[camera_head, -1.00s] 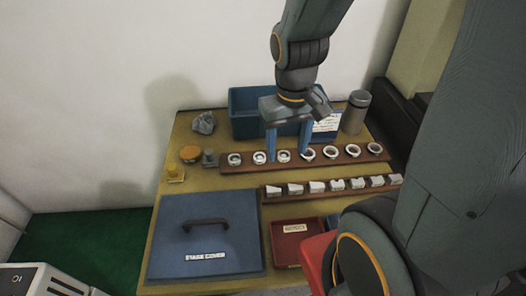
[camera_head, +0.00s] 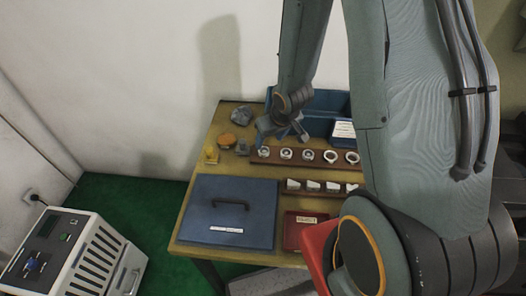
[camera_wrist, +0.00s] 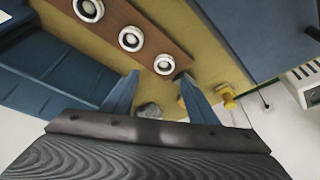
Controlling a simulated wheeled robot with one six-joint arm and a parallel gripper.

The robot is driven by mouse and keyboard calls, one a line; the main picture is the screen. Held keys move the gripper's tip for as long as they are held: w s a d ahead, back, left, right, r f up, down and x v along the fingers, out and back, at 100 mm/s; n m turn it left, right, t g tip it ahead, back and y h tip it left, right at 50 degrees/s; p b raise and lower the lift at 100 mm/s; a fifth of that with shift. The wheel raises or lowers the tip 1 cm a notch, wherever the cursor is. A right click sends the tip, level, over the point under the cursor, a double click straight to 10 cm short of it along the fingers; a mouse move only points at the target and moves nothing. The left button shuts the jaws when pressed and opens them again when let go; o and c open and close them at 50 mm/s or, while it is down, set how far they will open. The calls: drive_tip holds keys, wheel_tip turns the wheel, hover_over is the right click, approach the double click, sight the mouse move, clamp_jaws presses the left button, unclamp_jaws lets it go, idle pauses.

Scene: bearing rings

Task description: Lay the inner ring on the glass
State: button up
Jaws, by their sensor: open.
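Several silver bearing rings stand in a row on a brown wooden rack (camera_head: 319,166); which one is the inner ring, I cannot tell. My gripper (camera_head: 261,141) is open and empty at the rack's left end. In the wrist view the end ring (camera_wrist: 164,65) appears just beyond and between my fingertips (camera_wrist: 159,77), with a middle ring (camera_wrist: 131,38) and another ring (camera_wrist: 88,9) farther along. I cannot tell the height gap. The glass is not visible. A blue stage cover (camera_head: 205,198) with a dark handle lies flat on the table.
A rack of notched metal blocks (camera_head: 312,186) and a red tray (camera_head: 293,236) are in front of the rings. A blue bin (camera_head: 318,122) stands behind. A yellow piece (camera_head: 210,154), an orange-topped round item (camera_head: 227,140) and a grey lump (camera_head: 241,115) are left of my gripper.

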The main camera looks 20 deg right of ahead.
sight(264, 151)
drive_tip(key=shift+s+a+p+x, duration=0.1)
drive_tip(key=shift+a+p+x, duration=0.1)
drive_tip(key=shift+x, duration=0.55)
drive_tip(key=shift+s+a+p+x, duration=0.1)
drive_tip(key=shift+s+p+x, duration=0.1)
drive_tip(key=shift+x, duration=0.6)
drive_tip(key=shift+s+a+p+x, duration=0.1)
drive_tip(key=shift+a+p+x, duration=0.1)
drive_tip(key=shift+x, duration=1.4)
drive_tip(key=shift+d, duration=0.1)
drive_tip(key=c, duration=1.3)
drive_tip(key=shift+o, duration=0.2)
drive_tip(key=shift+r, duration=0.15)
wheel_tip(264, 151, up, 10)
